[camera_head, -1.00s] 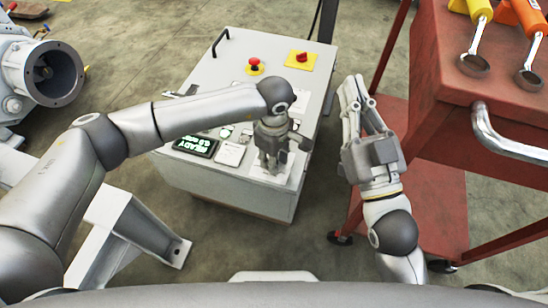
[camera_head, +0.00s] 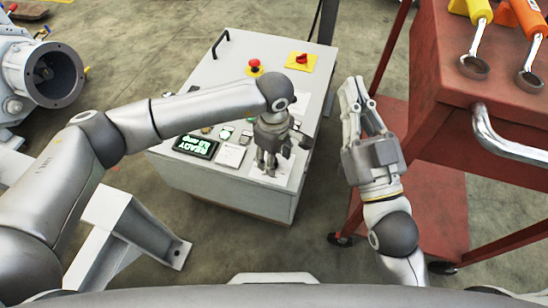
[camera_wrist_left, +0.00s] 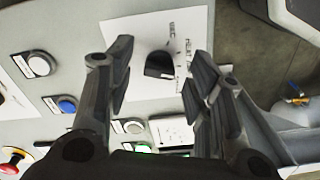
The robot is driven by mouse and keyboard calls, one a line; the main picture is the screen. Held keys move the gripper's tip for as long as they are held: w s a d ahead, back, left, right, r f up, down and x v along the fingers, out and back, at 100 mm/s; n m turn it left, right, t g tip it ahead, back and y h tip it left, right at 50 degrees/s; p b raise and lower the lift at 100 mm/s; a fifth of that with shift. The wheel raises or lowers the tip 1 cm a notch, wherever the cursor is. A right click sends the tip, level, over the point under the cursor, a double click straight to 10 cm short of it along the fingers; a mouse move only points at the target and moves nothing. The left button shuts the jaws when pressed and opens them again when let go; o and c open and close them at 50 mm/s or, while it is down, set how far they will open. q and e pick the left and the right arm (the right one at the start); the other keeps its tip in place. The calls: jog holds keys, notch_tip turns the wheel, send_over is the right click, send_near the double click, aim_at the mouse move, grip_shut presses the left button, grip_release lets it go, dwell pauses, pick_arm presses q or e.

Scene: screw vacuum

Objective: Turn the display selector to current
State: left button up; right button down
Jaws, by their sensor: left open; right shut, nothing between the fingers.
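The display selector, a black knob (camera_wrist_left: 160,64) on a white label plate (camera_wrist_left: 170,28), shows in the left wrist view. It lies between and beyond the fingers of my left gripper (camera_wrist_left: 158,85), which is open; I cannot tell whether they touch it. In the head view my left gripper (camera_head: 267,165) is over the front right of the grey control cabinet (camera_head: 210,75) and hides the knob. The lit display (camera_head: 195,146) reads READY with a line under it. My right gripper (camera_head: 359,92) is shut and empty, to the right of the cabinet.
A red emergency button (camera_head: 255,66) and a red switch on a yellow plate (camera_head: 301,60) stand on the cabinet's far part. A red tool cart (camera_head: 440,75) with wrenches is at the right. A grey flanged machine (camera_head: 45,75) is at the left.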

pick_arm(q)
notch_tip(320, 180, up, 11)
dwell(0.3)
jog(key=shift+f, duration=0.1)
dwell(0.4)
